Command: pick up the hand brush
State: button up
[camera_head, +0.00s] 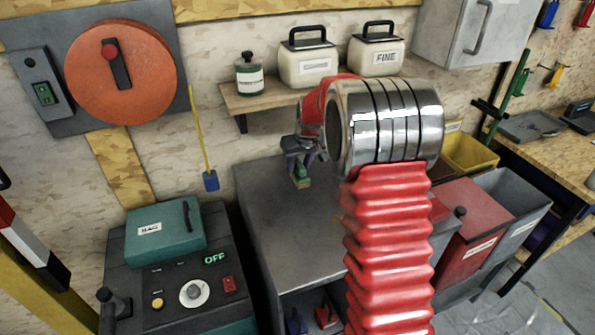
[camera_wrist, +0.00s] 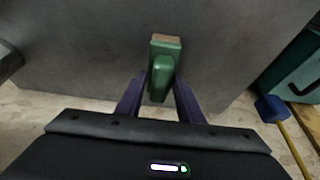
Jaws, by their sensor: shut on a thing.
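The hand brush (camera_wrist: 164,72) is green with a tan block end, and in the wrist view it lies between my gripper's dark purple fingers. My gripper (camera_wrist: 160,90) is shut on its green part, and the tan end points away from my gripper. In the head view the brush (camera_head: 302,180) shows small below my gripper (camera_head: 299,160), over the back of the grey cabinet top (camera_head: 290,235). I cannot tell whether the brush touches the top. My arm hides part of the cabinet's right side.
A control console (camera_head: 180,285) with a teal box (camera_head: 165,229) is at left. A blue-tipped yellow stick (camera_head: 207,150) hangs on the wall. The cabinet top's front is clear.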

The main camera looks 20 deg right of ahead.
aim_at(299, 164)
jog(key=shift+s+r, duration=0.15)
jog(key=shift+r, duration=0.3)
notch_tip(299, 164, up, 6)
jog(key=shift+s+r, duration=0.1)
jog(key=shift+r, duration=0.1)
jog(key=s, duration=1.9)
jog(key=shift+s+f, duration=0.15)
jog(key=shift+s, duration=0.1)
